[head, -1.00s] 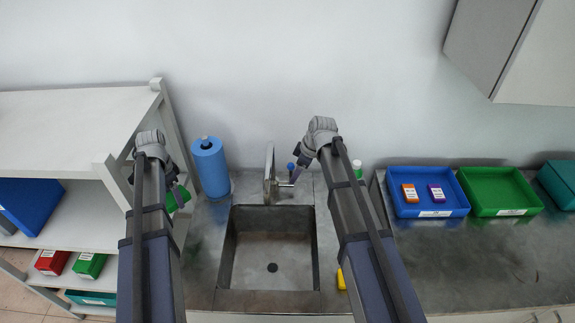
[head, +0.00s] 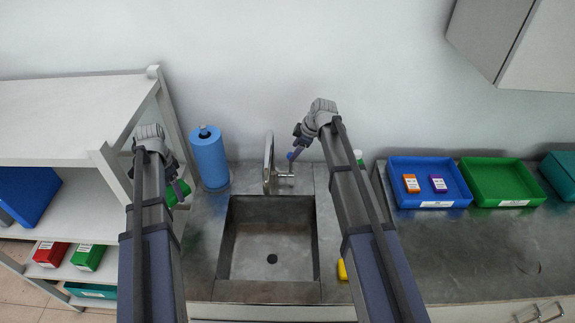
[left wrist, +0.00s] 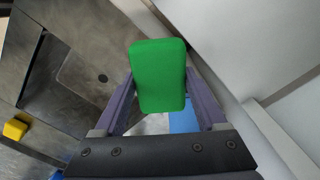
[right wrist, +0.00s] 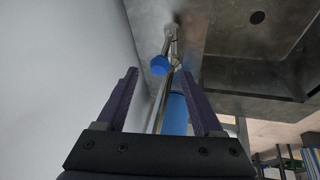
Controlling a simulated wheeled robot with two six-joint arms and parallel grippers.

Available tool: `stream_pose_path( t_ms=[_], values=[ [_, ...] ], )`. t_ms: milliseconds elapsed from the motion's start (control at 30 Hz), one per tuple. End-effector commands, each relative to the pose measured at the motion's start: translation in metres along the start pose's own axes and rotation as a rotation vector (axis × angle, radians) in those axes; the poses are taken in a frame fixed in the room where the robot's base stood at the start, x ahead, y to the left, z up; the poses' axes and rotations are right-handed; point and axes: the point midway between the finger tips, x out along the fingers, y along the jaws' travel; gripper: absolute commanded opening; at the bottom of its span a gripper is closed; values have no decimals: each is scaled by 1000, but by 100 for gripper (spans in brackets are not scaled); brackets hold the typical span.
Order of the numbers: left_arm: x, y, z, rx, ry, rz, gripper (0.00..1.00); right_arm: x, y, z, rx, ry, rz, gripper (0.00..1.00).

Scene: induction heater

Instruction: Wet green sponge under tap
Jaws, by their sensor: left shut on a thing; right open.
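The green sponge (left wrist: 158,75) is held between the fingers of my left gripper (left wrist: 160,95), shut on it; in the head view the sponge (head: 176,195) is left of the sink, partly hidden by the arm. The metal tap (head: 269,165) stands behind the sink (head: 268,285), and no water shows from it. My right gripper (right wrist: 160,95) is open. In the right wrist view the tap's blue knob (right wrist: 160,65) lies ahead between its fingers, apart from them. In the head view my right gripper (head: 298,148) is beside the tap, close to the wall.
A blue roll (head: 209,157) stands behind left of the sink, near the left arm. A white shelf (head: 75,120) borders the left. A yellow object (head: 342,270) lies right of the sink. Blue (head: 429,183) and green (head: 502,183) trays sit on the right counter.

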Motion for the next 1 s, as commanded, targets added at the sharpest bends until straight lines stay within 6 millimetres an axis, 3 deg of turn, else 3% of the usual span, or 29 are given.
stream_pose_path(
  t_ms=[33, 100, 500, 867, 1000],
  values=[
    [15, 0, 0, 0, 0, 0, 29, 15, 0, 2, -1, 0, 0, 68],
    [25, 0, 0, 0, 0, 0, 29, 26, 0, 2, -1, 0, 0, 68],
    [72, 0, 0, 0, 0, 0, 29, 79, 0, 2, 0, -1, 0, 68],
    [75, 0, 0, 0, 0, 0, 29, 82, 0, 0, 0, -1, 0, 68],
    [75, 0, 0, 0, 0, 0, 29, 82, 0, 0, 0, -1, 0, 55]
  ],
)
